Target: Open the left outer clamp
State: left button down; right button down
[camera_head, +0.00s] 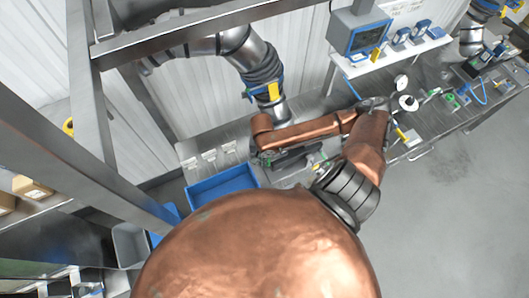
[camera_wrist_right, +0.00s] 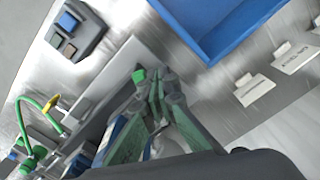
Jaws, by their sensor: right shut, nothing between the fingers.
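My right gripper (camera_head: 266,157) is partly hidden under my copper-coloured arm in the head view, near the blue bin. In the right wrist view its grey-green fingers (camera_wrist_right: 158,84) meet at the tips, with nothing seen between them. A small bright green part (camera_wrist_right: 138,75) shows right beside the tips; I cannot tell whether they touch it. I cannot pick out the left outer clamp with certainty or tell its state. My left gripper is not in view.
A blue bin (camera_head: 222,183) stands left of the gripper, and its edge also fills the top of the wrist view (camera_wrist_right: 205,40). White labels (camera_wrist_right: 253,88) lie beside it. A green hose (camera_wrist_right: 42,110) and a dark button box (camera_wrist_right: 72,32) are at left. A monitor (camera_head: 365,38) stands behind.

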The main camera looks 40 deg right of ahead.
jog(key=shift+d, duration=0.1)
jog(key=shift+s+d+r+p, duration=0.25)
jog(key=shift+s+d+p, duration=0.25)
jog(key=shift+d+p, duration=0.3)
notch_tip(320, 180, up, 7)
jog(key=a, duration=0.1)
jog(key=shift+w, duration=0.3)
jog(key=shift+f, duration=0.1)
